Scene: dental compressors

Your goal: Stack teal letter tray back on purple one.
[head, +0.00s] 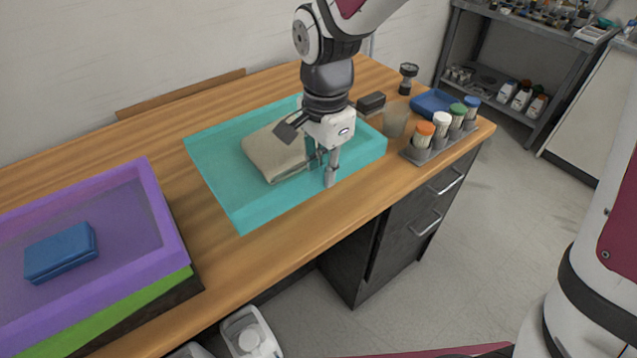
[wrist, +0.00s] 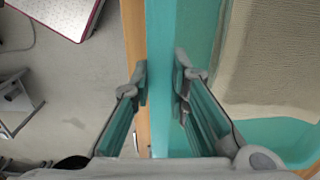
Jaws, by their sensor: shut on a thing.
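The teal letter tray (head: 222,192) sits on the wooden table, with a folded beige cloth (head: 270,152) inside it. The purple letter tray (head: 160,212) is at the left, on top of a green tray (head: 150,300), and holds a blue box-like item (head: 60,252). My gripper (head: 328,165) is at the teal tray's front right wall. In the wrist view my gripper (wrist: 162,78) has one finger on each side of the teal wall (wrist: 161,30), shut on it. The cloth also shows in the wrist view (wrist: 265,60), inside the tray.
Behind and right of the teal tray are a dark block (head: 371,103), a translucent cup (head: 396,120), a gauge (head: 408,76), a blue dish (head: 432,101) and a rack (head: 420,156) of capped bottles. Bare tabletop (head: 215,255) lies between the teal and purple trays.

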